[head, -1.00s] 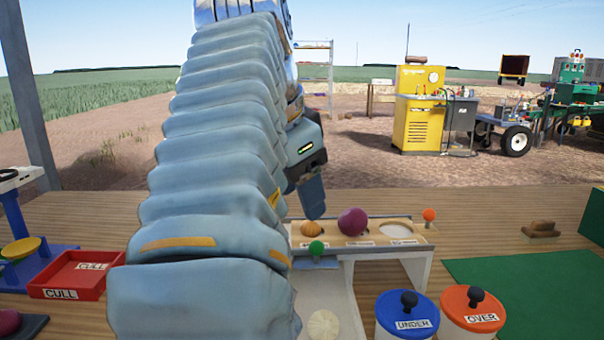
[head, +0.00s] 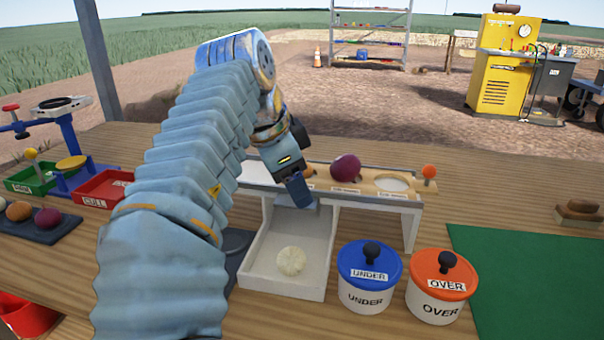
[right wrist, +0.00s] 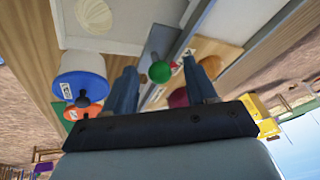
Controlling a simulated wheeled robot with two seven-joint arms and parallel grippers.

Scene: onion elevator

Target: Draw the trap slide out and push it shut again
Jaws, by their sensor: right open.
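The trap slide is a grey plate (right wrist: 160,42) with a green knob (right wrist: 160,72), seen in the right wrist view at the front of the sizing rack. In the head view my right gripper (head: 302,197) hides the knob. My right gripper is open, and its two fingers show either side of the green knob in the right wrist view. I cannot tell whether they touch it. The rack (head: 375,200) carries a purple onion (head: 346,168) and an empty round hole. A pale onion (head: 291,261) lies in the white tray (head: 258,283) below. My left gripper is not in view.
A blue-lidded UNDER jar (head: 368,295) and an orange-lidded OVER jar (head: 438,305) stand right of the tray. An orange knob (head: 429,171) stands at the rack's right end. A red CULL tray (head: 103,189) is at left. A green mat (head: 520,290) lies at right.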

